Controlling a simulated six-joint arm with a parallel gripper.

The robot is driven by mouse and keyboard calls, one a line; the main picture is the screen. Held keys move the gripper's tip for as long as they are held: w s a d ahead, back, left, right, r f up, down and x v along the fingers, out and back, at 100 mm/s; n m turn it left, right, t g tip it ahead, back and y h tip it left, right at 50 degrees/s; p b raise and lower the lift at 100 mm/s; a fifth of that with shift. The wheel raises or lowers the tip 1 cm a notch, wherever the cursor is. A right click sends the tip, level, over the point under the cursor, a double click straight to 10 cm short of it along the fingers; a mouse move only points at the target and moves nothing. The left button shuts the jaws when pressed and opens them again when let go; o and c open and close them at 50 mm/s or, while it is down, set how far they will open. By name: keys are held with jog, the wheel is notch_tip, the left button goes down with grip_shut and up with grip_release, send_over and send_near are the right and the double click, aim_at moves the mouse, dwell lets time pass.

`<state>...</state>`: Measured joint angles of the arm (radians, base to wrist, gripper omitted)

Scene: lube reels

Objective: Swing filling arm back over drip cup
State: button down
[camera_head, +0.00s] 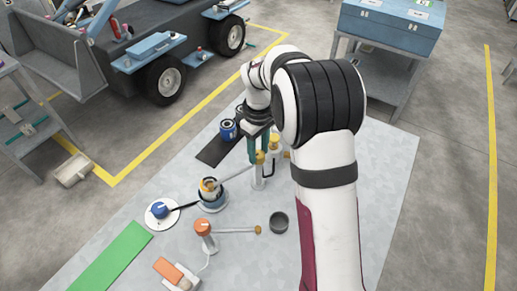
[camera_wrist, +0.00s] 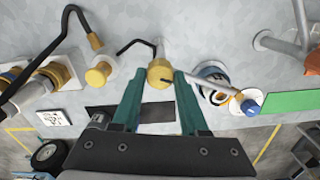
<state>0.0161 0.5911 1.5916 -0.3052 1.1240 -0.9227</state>
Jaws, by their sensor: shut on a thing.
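My gripper (camera_wrist: 160,90) has its two teal fingers closed around a yellow knob (camera_wrist: 160,72) on top of a light post, which also shows in the head view (camera_head: 258,172). A thin arm (camera_head: 234,176) slants from near this post to an orange-topped blue and white pot (camera_head: 211,194). Another swing arm (camera_head: 235,231) runs right from an orange-capped post (camera_head: 203,229) and ends in a yellow tip. That tip is just left of a dark round cup (camera_head: 279,222). I cannot tell which arm the task names. My fingers partly hide the gripped post in the head view.
A blue knob on a white disc (camera_head: 160,210) lies left of the pot, with a green mat (camera_head: 110,256) beyond. An orange and white block (camera_head: 176,272) is at the front. A second yellow knob (camera_wrist: 98,73) and a black bent pipe (camera_wrist: 75,22) stand near my gripper.

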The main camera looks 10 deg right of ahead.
jog(key=n, duration=0.4)
jog(key=shift+n, duration=0.3)
jog(key=n, duration=0.3)
jog(key=shift+n, duration=0.4)
jog(key=n, duration=0.4)
jog(key=shift+n, duration=2)
jog(key=shift+c, duration=2.1)
grip_release()
notch_tip(320, 180, up, 16)
